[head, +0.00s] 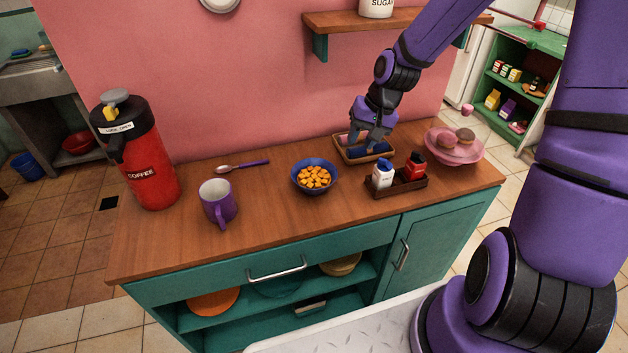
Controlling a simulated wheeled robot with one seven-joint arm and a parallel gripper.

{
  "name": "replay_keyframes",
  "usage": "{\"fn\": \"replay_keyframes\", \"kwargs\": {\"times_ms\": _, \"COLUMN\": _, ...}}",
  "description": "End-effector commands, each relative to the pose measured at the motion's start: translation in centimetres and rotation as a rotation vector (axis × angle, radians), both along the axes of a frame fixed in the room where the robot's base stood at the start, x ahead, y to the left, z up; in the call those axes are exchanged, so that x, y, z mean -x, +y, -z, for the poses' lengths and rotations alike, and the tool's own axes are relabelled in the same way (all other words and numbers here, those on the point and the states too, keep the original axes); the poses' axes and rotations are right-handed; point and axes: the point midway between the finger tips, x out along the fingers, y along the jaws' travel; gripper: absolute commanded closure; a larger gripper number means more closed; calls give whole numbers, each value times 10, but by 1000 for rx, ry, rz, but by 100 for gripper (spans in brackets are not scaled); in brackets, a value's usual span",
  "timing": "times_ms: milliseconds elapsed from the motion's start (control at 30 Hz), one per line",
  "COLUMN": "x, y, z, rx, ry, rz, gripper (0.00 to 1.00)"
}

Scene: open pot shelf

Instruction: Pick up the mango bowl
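The mango bowl (314,177) is a blue bowl heaped with orange mango cubes. It stands upright on the wooden counter top, near the middle of the head view. My gripper (367,143) points down to the right of the bowl and behind it, apart from it. Whether the fingertips touch the tray's contents is hard to tell.
The wooden tray (340,153) stands behind the bowl, and a shaker caddy (399,190) at its right. A pink dish (470,155) holds round pastries. At left are a purple mug (218,203), a spoon (242,166) and a red coffee dispenser (150,160). A shelf (340,22) hangs above.

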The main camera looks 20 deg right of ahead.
Motion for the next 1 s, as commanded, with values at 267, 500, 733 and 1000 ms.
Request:
{"fn": "replay_keyframes", "kwargs": {"times_ms": 267, "x": -18, "y": 4, "z": 29, "rx": -129, "ry": 2, "rz": 70, "gripper": 64}}
{"fn": "replay_keyframes", "kwargs": {"times_ms": 500, "x": -23, "y": 12, "z": 49, "rx": -148, "ry": 3, "rz": 79, "gripper": 64}}
{"fn": "replay_keyframes", "kwargs": {"times_ms": 733, "x": -28, "y": 23, "z": 76, "rx": -147, "ry": 2, "rz": 79, "gripper": 64}}
{"fn": "replay_keyframes", "kwargs": {"times_ms": 1000, "x": -31, "y": 27, "z": 94, "rx": -147, "ry": 2, "rz": 79, "gripper": 64}}
